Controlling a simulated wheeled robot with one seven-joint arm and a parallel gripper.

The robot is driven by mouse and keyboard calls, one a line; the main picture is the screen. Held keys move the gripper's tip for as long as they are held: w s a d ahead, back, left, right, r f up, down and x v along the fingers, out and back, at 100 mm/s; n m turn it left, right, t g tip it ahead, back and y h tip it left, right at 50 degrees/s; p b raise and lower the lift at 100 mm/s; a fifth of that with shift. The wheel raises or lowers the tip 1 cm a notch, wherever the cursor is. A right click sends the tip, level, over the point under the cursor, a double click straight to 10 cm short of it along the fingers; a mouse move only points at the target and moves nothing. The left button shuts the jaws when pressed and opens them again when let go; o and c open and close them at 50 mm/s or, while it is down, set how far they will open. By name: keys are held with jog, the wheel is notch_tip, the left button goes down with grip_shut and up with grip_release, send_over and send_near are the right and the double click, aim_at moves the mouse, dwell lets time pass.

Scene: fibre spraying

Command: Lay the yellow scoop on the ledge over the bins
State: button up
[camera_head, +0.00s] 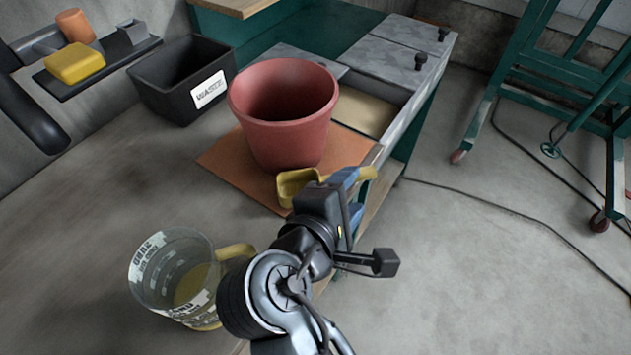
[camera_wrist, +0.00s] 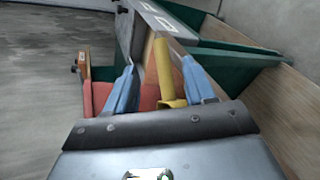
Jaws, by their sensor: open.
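The yellow scoop (camera_head: 297,187) is at the orange mat's right corner, below the red pot. Its handle (camera_head: 365,173) points right, partly behind my gripper. My gripper (camera_head: 353,192) has blue fingers, which are open. In the wrist view, the scoop's yellow handle (camera_wrist: 164,68) lies between the spread fingers (camera_wrist: 160,85), with a gap on the left side; contact on the right is unclear. The grey-lidded bins (camera_head: 384,62) stand at the upper middle, one uncovered with pale contents. A wood-topped teal ledge (camera_head: 236,6) shows at the top, behind them.
The red pot (camera_head: 282,125) stands on the orange mat (camera_head: 232,172), close to my gripper. A clear measuring jug (camera_head: 160,275) is at lower left. A black waste bin (camera_head: 165,90) and a wall shelf with a yellow block (camera_head: 75,62) are at upper left.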

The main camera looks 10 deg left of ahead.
aim_at(365, 176)
jog(key=shift+p+x, duration=0.5)
jog(key=shift+x, duration=3.3)
jog(key=shift+f, duration=0.1)
grip_shut()
